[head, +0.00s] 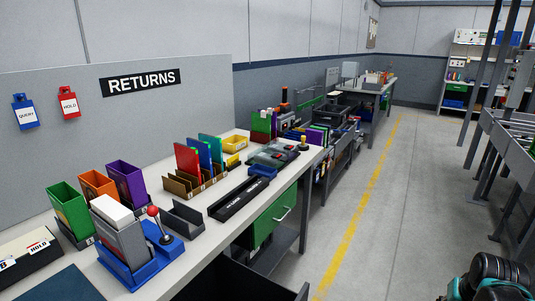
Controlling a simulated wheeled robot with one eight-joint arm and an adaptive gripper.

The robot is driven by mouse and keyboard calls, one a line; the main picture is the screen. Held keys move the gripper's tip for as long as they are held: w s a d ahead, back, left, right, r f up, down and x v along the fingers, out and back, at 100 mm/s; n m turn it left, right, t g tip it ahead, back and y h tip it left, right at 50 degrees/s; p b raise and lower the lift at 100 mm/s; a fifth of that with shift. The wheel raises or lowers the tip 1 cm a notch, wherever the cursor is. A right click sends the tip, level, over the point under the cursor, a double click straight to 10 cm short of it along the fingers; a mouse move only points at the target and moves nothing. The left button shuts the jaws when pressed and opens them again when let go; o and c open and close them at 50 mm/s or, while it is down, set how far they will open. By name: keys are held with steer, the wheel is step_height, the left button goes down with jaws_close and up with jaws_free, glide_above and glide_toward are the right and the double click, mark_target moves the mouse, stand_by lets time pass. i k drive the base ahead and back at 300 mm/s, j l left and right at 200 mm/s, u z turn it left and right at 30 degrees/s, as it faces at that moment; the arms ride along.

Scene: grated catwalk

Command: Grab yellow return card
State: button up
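I cannot make out a yellow return card for certain. A brown slotted rack (208,181) stands on the white bench below the RETURNS sign. A red card (187,158), a blue card (198,152) and a green card (212,146) stand upright in or behind it. A small yellow tray (235,144) sits behind the rack, to the right. A dark and teal part of my arm shows at the bottom right corner, away from the bench. My gripper is not in view.
The white bench (153,262) holds green, orange and purple bins, a blue-based dispenser (140,275) with a red-knobbed lever, and a long black holder (238,199). A green drawer (272,216) is under the bench.

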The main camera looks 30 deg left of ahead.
mark_target(232, 160)
steer(key=i+u, duration=0.25)
steer(key=i, duration=0.15)
steer(key=i+l+u, duration=0.5)
steer(key=i, duration=0.25)
steer(key=i+l+u, duration=0.2)
steer(key=u, duration=0.3)
steer(key=i+l+u, duration=0.3)
steer(key=u, duration=0.2)
steer(key=i+l+u, duration=0.2)
steer(key=l+u, duration=0.15)
steer(key=u, duration=0.15)
steer(key=i+l+u, duration=0.1)
steer(key=l+u, duration=0.4)
steer(key=j, duration=0.1)
